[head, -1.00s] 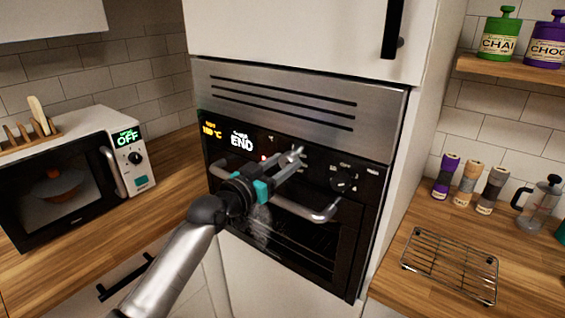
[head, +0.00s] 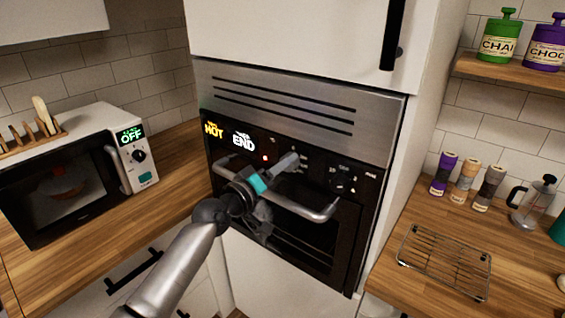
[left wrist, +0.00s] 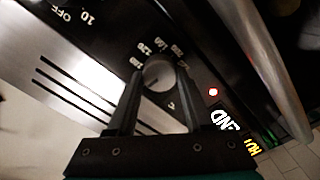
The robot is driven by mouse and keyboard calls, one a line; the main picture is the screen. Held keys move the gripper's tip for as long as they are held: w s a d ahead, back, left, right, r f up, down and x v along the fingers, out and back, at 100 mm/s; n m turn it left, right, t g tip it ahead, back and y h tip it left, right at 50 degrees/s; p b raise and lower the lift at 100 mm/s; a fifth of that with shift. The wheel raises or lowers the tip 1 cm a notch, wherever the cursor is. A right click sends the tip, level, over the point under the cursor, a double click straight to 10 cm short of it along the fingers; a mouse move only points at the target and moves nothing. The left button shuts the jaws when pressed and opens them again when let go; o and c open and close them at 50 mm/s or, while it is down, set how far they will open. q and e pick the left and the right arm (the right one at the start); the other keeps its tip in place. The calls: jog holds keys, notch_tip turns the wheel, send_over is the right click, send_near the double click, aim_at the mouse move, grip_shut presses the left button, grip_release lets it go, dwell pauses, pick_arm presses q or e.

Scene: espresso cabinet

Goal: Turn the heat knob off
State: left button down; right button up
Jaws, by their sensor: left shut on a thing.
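The built-in oven (head: 310,250) is in the middle of the head view, its door closed. Its heat knob (left wrist: 158,72), a round knob with numbers around it, shows in the left wrist view between the fingers of my left gripper (left wrist: 157,88). The gripper is shut on the knob. In the head view my left gripper (head: 285,165) reaches the oven panel and hides most of that knob. The display reads HOT (head: 213,130) and END (head: 243,141), and a small red light (head: 265,157) is lit. My right gripper is not in view.
A second knob (head: 343,180) is right of my gripper. The oven handle (head: 318,214) sticks out just below my gripper. A microwave (head: 70,180) stands on the left counter; a wire rack (head: 445,262), several shakers and a press stand on the right.

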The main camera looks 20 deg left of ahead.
pick_arm(q)
jog(key=shift+n, duration=0.6)
jog(key=shift+c, duration=1.4)
grip_release()
jog(key=v, duration=1.5)
jog(key=shift+b, duration=0.45)
jog(key=shift+s, duration=0.1)
